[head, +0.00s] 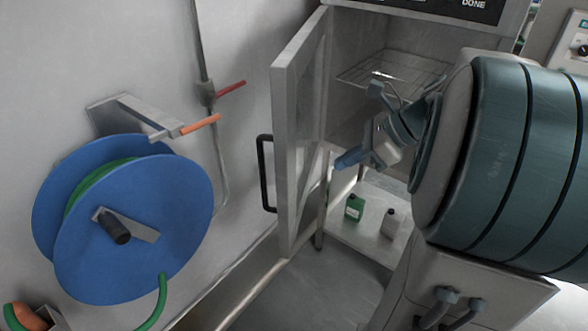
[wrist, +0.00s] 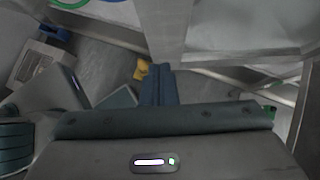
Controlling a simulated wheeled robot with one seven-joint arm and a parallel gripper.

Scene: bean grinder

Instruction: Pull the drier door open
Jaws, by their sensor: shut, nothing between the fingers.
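The drier door (head: 300,130) is a light grey panel with a window, hinged at its far edge. It stands swung out wide from the drier (head: 365,45), and the cavity shows open behind it. Its black bar handle (head: 264,175) is on the left, outer face. My gripper (head: 345,161) is on the right, inner side of the door, near its edge, with blue fingers pointing left. In the wrist view my gripper (wrist: 158,85) is shut and empty, its fingers together. The door's edge (wrist: 168,30) seems to be just ahead of them; I cannot tell whether they touch.
A wire rack (head: 395,72) sits inside the drier. A green bottle (head: 354,208) and a pale bottle (head: 391,223) stand on the low shelf below. A blue hose reel (head: 135,230) and red-handled pipe (head: 230,88) are on the left wall. Floor in front is clear.

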